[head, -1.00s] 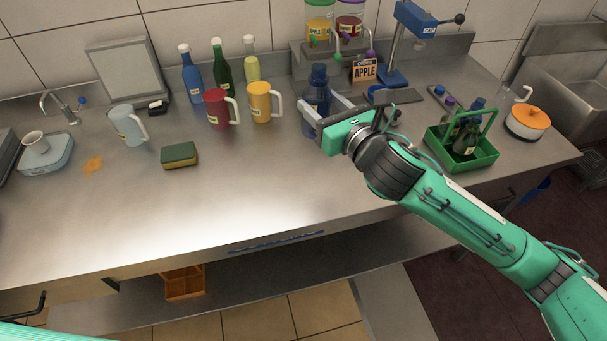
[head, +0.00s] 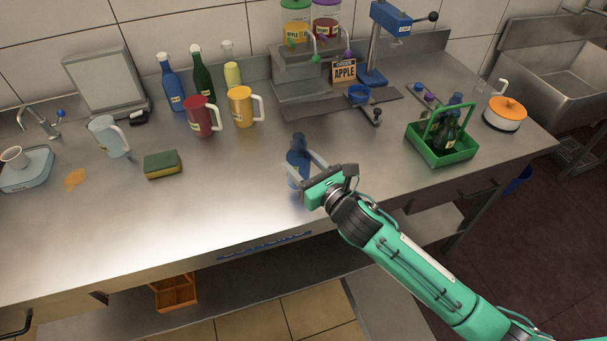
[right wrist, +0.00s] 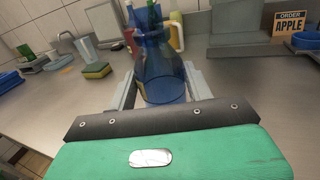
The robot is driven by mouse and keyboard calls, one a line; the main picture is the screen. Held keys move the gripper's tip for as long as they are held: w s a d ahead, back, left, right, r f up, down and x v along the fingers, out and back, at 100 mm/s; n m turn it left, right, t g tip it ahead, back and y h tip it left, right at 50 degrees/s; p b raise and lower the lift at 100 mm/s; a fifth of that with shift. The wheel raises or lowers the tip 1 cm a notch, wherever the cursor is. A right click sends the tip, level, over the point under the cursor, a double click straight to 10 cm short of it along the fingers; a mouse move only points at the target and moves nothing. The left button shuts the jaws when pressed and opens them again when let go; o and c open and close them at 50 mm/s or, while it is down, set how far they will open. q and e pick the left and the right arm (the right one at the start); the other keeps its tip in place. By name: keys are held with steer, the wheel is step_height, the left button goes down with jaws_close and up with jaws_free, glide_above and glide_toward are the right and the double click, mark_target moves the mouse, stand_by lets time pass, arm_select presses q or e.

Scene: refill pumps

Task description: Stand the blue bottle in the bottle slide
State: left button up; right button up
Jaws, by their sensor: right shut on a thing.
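The translucent blue bottle (head: 297,158) is upright near the middle of the counter, without a visible cap. My right gripper (head: 303,172) is shut on it, with one finger on each side. The bottle also shows in the right wrist view (right wrist: 160,72), between the fingers. I cannot tell whether its base touches the counter. A blue cup-like holder (head: 359,93) on a dark plate, with a small knobbed lever, sits below the blue capping press (head: 388,45); it looks like the bottle slide. The bottle is apart from it, nearer the front. My left gripper is out of view.
A dispenser (head: 300,65) and an ORDER APPLE sign (head: 344,72) stand behind. Red (head: 203,117) and yellow (head: 241,106) mugs, a sponge (head: 162,164) and capped bottles are left. A green crate (head: 441,150) of bottles stands right. The counter's front is clear.

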mark_target(306, 178)
step_height(306, 178, down, 4)
steer(key=shift+r, duration=0.2)
steer(key=o, duration=1.2)
steer(key=shift+s, duration=0.1)
arm_select(q)
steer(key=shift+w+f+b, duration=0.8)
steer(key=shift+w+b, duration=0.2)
steer(key=shift+b, duration=0.15)
arm_select(e)
steer(key=v, duration=1.2)
steer(key=shift+d+r, duration=0.1)
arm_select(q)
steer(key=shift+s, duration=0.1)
